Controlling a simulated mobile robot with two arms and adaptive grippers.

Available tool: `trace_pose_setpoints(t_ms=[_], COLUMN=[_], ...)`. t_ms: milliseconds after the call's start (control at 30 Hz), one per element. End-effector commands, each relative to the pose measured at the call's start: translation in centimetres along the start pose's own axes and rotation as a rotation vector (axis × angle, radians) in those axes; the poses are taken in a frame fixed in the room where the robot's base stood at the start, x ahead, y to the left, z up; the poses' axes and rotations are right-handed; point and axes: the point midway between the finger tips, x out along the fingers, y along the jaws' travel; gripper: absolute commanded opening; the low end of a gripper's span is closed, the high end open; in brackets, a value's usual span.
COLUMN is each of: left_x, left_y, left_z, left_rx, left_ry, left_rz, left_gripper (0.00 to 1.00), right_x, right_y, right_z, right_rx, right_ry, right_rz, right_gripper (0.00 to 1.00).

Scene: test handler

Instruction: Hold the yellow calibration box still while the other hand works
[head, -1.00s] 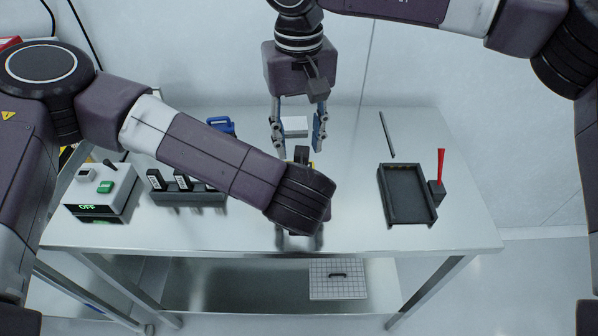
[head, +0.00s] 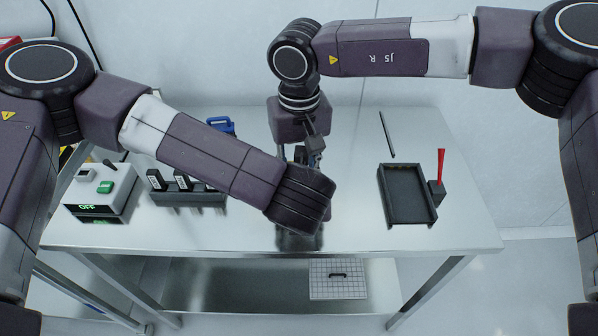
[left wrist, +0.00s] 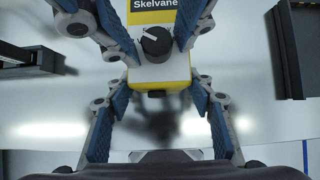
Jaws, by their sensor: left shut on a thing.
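The yellow calibration box (left wrist: 176,73) shows in the left wrist view, with a dark "Skelvane" label above a black round knob (left wrist: 156,44). In the head view my left wrist hides the box. My left gripper (left wrist: 160,95) is shut on the box, with blue-padded fingers rising from the bottom of the left wrist view. My right gripper (head: 306,158) hangs over the same spot, just beyond my left wrist. In the left wrist view, another pair of blue-padded fingers comes down from the top on both sides of the knob. Whether they touch the box is unclear.
A grey control unit reading "OFF" (head: 100,192) and a dark rack with several black items (head: 190,200) stand left. A blue object (head: 220,126) is behind them. Right are a dark tray (head: 410,218), a red stick in a black block (head: 437,190) and a thin rod (head: 387,135).

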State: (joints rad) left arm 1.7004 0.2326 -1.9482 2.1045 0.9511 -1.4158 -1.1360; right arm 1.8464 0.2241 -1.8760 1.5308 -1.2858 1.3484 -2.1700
Motion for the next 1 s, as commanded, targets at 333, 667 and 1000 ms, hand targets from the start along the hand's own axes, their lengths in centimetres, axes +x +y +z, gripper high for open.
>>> trace_pose_setpoints(t_ms=[333,667,1000], left_x=[-0.01,0.00,0.01], left_y=[0.02,0.03,0.04], left_z=[0.04,0.03,0.02], left_rx=[0.000,0.000,-0.001], left_ry=[-0.001,-0.001,0.000], left_rz=[0.001,0.001,0.001], left_gripper=[0.33,0.33,0.33], right_x=[-0.05,-0.07,-0.06], right_y=[-0.01,-0.03,0.03], right_z=[-0.01,0.02,0.04], right_rx=[0.001,0.092,0.329], right_ry=[0.000,-0.001,-0.002], right_rz=[0.000,-0.001,-0.002], right_gripper=[0.00,0.00,0.00])
